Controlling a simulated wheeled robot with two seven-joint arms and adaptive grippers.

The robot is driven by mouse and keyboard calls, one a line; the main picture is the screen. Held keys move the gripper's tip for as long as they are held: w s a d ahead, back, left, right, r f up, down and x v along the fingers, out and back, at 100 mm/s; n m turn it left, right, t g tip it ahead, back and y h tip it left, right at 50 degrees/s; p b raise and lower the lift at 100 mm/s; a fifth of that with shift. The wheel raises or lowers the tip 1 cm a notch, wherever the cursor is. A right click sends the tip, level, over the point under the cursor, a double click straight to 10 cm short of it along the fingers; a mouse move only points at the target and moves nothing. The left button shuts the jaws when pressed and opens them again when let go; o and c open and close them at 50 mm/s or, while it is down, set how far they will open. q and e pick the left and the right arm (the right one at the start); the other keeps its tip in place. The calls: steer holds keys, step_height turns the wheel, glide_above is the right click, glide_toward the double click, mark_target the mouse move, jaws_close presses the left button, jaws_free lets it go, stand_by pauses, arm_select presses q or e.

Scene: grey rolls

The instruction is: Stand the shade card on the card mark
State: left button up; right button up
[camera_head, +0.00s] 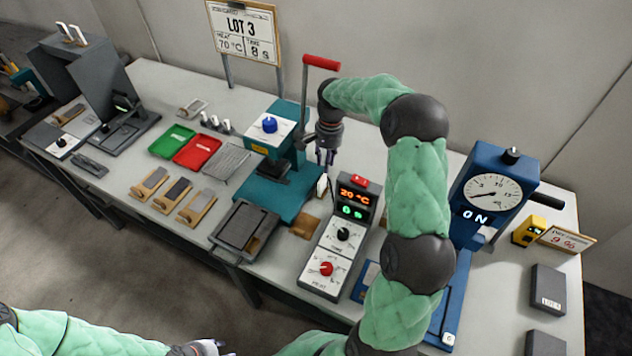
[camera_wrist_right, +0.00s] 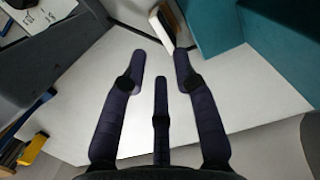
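A small pale upright piece (camera_head: 322,186), possibly the shade card, stands beside the teal press base. What looks like the same piece, white with a brown edge, shows in the right wrist view (camera_wrist_right: 162,30). My right gripper (camera_head: 326,158) points down just above it in the head view. Its dark fingers (camera_wrist_right: 160,58) are spread with nothing between them; the piece is just beyond the fingertips, nearer the right-hand one. My left gripper (camera_head: 208,348) is at the bottom edge, partly cut off, its fingers unclear. I cannot make out the card mark.
The teal press (camera_head: 283,155) with a red-handled lever stands close to the right gripper. The control box (camera_head: 340,235) reading 20 °C is just right. The blue dial machine (camera_head: 490,195) stands farther right. Wooden holders (camera_head: 172,190) and green and red trays (camera_head: 197,150) lie left.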

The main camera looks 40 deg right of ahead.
steer(key=b, duration=0.2)
glide_above(322, 192)
steer(key=d, duration=0.1)
steer(key=f, duration=0.6)
steer(key=shift+w+d, duration=0.15)
steer(key=shift+w, duration=0.05)
steer(key=f, duration=0.2)
steer(key=f+b, duration=0.1)
steer(key=f, duration=0.1)
steer(key=shift+w+a+f, duration=0.1)
steer(key=shift+a+f, duration=0.1)
steer(key=shift+f, duration=0.15)
jaws_close()
